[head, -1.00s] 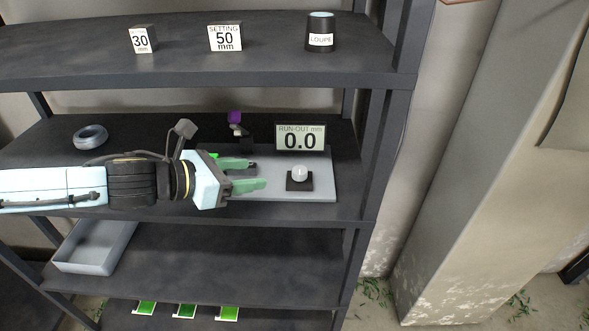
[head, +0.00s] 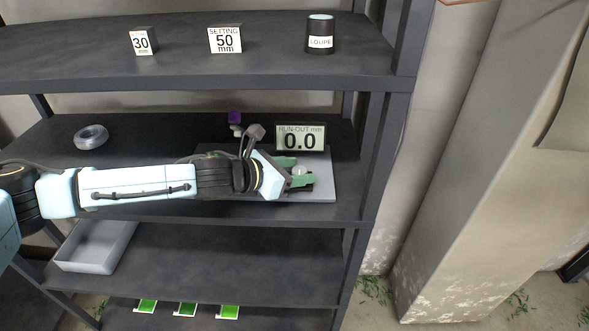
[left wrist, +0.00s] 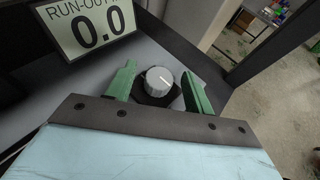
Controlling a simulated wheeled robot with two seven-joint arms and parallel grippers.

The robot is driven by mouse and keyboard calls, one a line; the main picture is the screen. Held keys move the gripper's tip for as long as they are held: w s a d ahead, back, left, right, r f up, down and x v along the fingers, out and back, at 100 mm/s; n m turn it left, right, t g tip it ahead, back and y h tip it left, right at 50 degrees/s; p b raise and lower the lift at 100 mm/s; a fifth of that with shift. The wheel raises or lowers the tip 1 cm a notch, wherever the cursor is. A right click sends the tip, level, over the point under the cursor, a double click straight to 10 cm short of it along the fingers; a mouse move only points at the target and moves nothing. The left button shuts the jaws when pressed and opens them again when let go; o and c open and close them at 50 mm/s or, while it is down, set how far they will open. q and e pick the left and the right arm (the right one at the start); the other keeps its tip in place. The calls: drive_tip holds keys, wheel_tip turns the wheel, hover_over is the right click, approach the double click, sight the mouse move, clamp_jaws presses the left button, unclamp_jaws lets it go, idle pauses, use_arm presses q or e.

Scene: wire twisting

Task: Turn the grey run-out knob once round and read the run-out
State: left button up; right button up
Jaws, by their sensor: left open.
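The grey run-out knob (left wrist: 158,80) sits on a dark base with a white mark line pointing up and right in the left wrist view. In the head view the knob (head: 299,171) is partly hidden by my gripper. My left gripper (head: 301,171) is open, with its green fingers on either side of the knob; in the left wrist view (left wrist: 160,82) gaps show between the fingers and the knob. The run-out display (head: 300,138) reads 0.0, and it also shows at the top left of the left wrist view (left wrist: 88,22). My right gripper is not in view.
The knob's grey plate (head: 324,184) lies on the middle shelf. A purple-topped device (head: 235,119) stands behind my arm. A ring-shaped coil (head: 91,137) lies at left. Marked blocks and the loupe (head: 320,35) stand on the upper shelf; a grey tray (head: 95,247) is below.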

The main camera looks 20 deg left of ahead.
use_arm(q)
drive_tip(key=c, duration=1)
drive_tip(key=shift+s+d+n+y, duration=0.1)
drive_tip(key=shift+n+y, duration=0.2)
drive_tip(key=shift+y, duration=0.1)
drive_tip(key=n+t+y, duration=0.1)
drive_tip(key=n+y, duration=0.1)
drive_tip(key=shift+d+f+n+t+y, duration=0.1)
drive_tip(key=shift+d+n+t+y, duration=0.1)
drive_tip(key=shift+n+t+y, duration=0.15)
drive_tip(key=n+y, duration=0.1)
drive_tip(key=y, duration=0.1)
drive_tip(key=n+y, duration=0.2)
drive_tip(key=n+t+y, duration=0.1)
drive_tip(key=n+y, duration=0.1)
drive_tip(key=shift+s+d, duration=0.1)
drive_tip(key=shift+d, duration=0.25)
drive_tip(key=n+g+y, duration=0.1)
drive_tip(key=n+y, duration=0.4)
drive_tip(key=shift+d+g, duration=0.2)
drive_tip(key=shift+g, duration=0.15)
drive_tip(key=shift+w+d+n+g+y, duration=0.1)
drive_tip(key=shift+w+n+g+y, duration=0.05)
drive_tip(key=shift+n+g+y, duration=0.65)
drive_tip(key=shift+w+n+g+y, duration=0.1)
drive_tip(key=shift+n+g+y, duration=0.4)
drive_tip(key=shift+n+y, duration=0.45)
